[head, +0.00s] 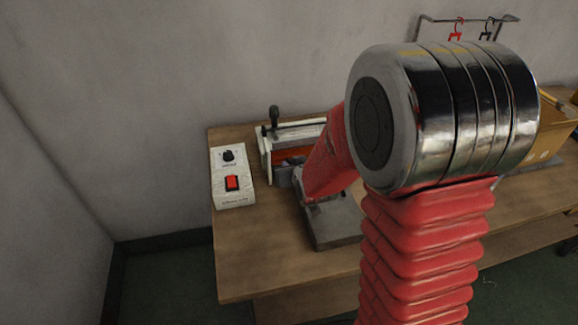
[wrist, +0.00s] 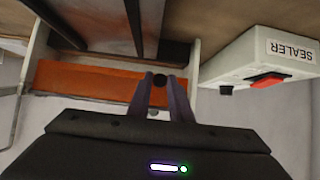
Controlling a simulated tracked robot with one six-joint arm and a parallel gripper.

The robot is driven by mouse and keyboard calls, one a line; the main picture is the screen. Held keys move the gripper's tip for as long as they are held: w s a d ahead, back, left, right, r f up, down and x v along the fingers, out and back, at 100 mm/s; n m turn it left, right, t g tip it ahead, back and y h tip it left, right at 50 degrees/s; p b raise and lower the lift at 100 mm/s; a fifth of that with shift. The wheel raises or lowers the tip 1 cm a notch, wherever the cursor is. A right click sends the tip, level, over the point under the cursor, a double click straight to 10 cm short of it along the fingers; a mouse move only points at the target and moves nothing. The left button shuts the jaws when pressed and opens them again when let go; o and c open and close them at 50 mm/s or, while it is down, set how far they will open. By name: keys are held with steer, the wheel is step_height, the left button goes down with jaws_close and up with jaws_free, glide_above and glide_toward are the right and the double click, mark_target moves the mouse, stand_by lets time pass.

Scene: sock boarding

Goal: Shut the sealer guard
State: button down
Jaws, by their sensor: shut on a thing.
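The sealer guard is an orange panel (wrist: 85,80) between two white end plates in the wrist view. In the head view a strip of the orange guard (head: 292,153) shows on the sealer, mostly hidden behind my red arm. My gripper (wrist: 160,83) is at the panel's edge in the wrist view, its two fingers shut on a small dark round knob (wrist: 159,79) of the guard. In the head view my arm covers most of the gripper. How far the guard is tilted is hard to tell.
The white sealer control box (head: 232,178) with a red switch stands left of the sealer. A dark upright lever (head: 274,115) rises at the sealer's left end. A cardboard box (head: 552,130) is at the right. The wooden table (head: 240,245) is bare at the front left.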

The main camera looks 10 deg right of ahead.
stand_by(0.6)
steer(key=c, duration=1.6)
jaws_free()
steer(key=shift+w, duration=0.1)
